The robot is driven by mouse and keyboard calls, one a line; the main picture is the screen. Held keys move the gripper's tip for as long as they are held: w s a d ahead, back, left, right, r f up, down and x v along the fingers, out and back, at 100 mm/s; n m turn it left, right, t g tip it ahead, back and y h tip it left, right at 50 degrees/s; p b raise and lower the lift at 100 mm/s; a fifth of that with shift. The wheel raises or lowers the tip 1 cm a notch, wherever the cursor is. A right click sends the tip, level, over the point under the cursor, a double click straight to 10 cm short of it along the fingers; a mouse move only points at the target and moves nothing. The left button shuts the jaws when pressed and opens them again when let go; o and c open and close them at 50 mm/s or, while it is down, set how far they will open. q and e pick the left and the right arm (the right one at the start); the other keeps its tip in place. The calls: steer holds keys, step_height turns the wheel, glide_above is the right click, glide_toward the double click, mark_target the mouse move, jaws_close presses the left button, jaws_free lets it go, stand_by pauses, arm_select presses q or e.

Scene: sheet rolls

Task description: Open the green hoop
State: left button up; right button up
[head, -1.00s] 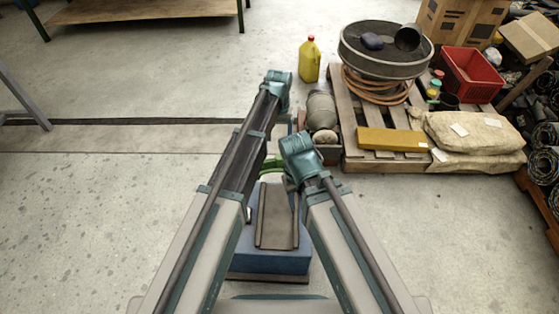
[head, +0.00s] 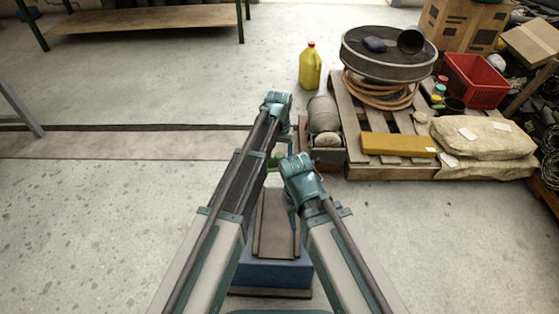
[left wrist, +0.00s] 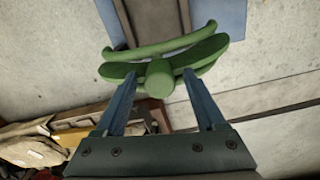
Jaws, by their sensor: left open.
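The green hoop (left wrist: 205,52) is a rim with spokes and a round hub (left wrist: 160,79), seen close up in the left wrist view. My left gripper (left wrist: 157,76) is open, with one blue finger on each side of the hub. The fingers overlap the hoop in the picture; I cannot tell whether they touch it. In the head view only a small part of the green hoop (head: 277,158) shows between my arms. My left jaws are hidden there behind the arm. My right arm ends near the blue machine (head: 273,272); its jaws are not visible.
A pallet (head: 385,172) with a round sieve (head: 390,62), a hose, sacks and a red crate (head: 474,82) stands at the right. A yellow jug (head: 310,67) stands behind the machine. A table (head: 140,19) is at the far left.

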arm_select(q)
jaws_close()
stand_by(0.3)
stand_by(1.1)
